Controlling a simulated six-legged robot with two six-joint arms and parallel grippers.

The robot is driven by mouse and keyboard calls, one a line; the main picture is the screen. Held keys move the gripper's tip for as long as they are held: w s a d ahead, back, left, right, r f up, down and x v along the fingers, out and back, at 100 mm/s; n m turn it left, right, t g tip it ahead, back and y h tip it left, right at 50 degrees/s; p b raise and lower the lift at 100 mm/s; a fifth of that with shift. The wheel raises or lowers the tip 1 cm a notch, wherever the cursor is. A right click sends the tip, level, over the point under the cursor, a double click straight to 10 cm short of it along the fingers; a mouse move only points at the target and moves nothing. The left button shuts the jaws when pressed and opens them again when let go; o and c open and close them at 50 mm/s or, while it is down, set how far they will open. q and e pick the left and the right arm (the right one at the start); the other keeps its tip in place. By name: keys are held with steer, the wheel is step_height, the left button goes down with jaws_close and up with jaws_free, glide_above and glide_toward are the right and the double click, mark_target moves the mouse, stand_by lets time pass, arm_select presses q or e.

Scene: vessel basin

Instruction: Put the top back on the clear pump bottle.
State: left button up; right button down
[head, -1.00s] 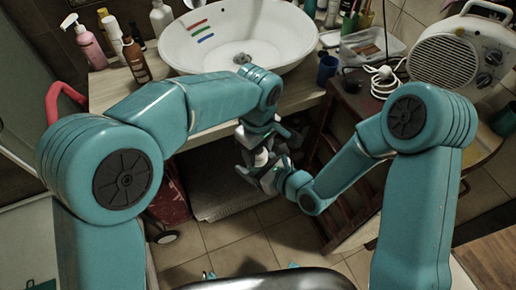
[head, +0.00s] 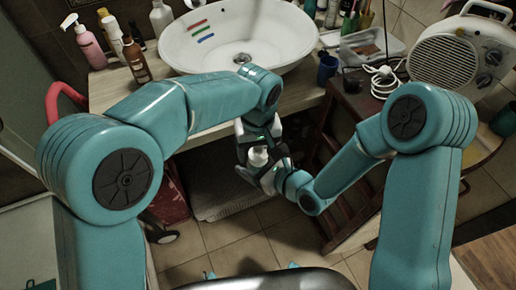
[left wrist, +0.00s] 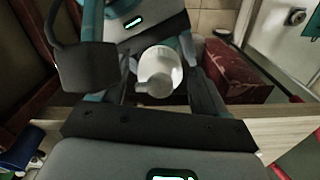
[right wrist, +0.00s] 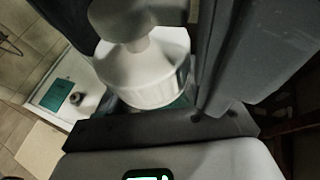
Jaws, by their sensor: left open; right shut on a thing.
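The white pump top (head: 258,157) is between my two grippers, below the counter's front edge. In the left wrist view its round cap and short spout (left wrist: 158,75) show from above. In the right wrist view its ribbed collar (right wrist: 145,75) and greyish pump head (right wrist: 135,20) show close up.
A white basin (head: 285,55) stands on the wooden counter (head: 125,88) behind the grippers. Several bottles, including a pink pump bottle (head: 88,45), stand at left. A fan heater (head: 462,55) is at right.

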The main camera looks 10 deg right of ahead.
arm_select(q)
steer(key=shift+r, duration=2.3)
steer(key=o, duration=0.5)
steer(key=shift+c, duration=0.2)
step_height(320, 180, up, 12)
